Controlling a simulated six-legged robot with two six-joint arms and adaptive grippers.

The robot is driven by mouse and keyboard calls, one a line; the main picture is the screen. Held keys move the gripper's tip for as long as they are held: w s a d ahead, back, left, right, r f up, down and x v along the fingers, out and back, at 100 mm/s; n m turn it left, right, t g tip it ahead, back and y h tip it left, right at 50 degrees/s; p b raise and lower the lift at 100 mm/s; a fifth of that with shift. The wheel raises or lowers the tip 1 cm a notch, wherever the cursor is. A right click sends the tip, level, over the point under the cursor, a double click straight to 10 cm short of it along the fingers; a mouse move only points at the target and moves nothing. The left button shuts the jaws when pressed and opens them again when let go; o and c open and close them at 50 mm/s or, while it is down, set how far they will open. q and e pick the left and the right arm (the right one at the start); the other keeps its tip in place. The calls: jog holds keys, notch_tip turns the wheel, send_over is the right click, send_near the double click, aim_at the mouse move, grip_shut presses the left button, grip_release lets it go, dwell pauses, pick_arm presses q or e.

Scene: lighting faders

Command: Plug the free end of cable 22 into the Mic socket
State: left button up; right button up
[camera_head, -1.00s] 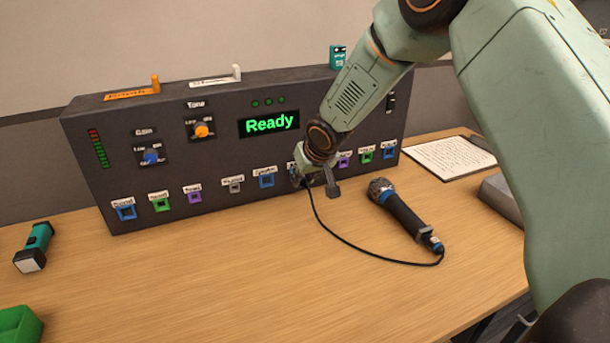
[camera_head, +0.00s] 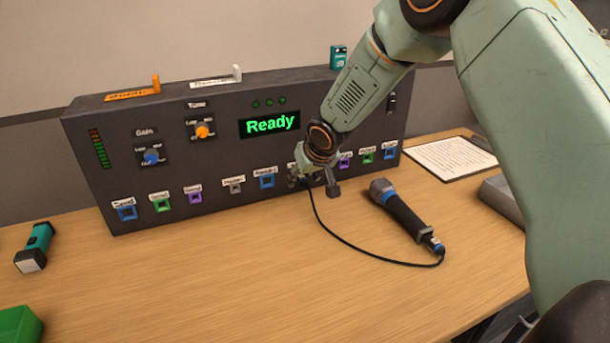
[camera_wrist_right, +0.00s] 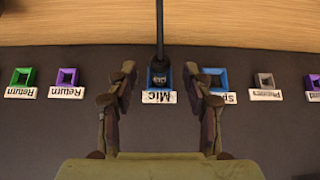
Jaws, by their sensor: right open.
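The black cable (camera_head: 345,238) runs from the tail of the microphone (camera_head: 403,212), lying on the table, up to the panel behind my right gripper (camera_head: 312,184). In the right wrist view the cable (camera_wrist_right: 160,25) ends at the blue Mic socket (camera_wrist_right: 152,82); its dark end sits in the socket opening, though how deep I cannot tell. My right gripper (camera_wrist_right: 160,95) is open, one finger on each side of the Mic socket, apart from the cable end. In the head view the gripper mostly hides that socket. I cannot read the cable's number. My left gripper is not in view.
The grey console (camera_head: 190,120) shows "Ready" and has several other coloured sockets beside the Mic one. A teal flashlight (camera_head: 35,246) and a green box (camera_head: 18,326) are at the left. A paper sheet (camera_head: 450,158) lies at the right. The front middle of the table is clear.

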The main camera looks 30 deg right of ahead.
jog(key=v, duration=1.2)
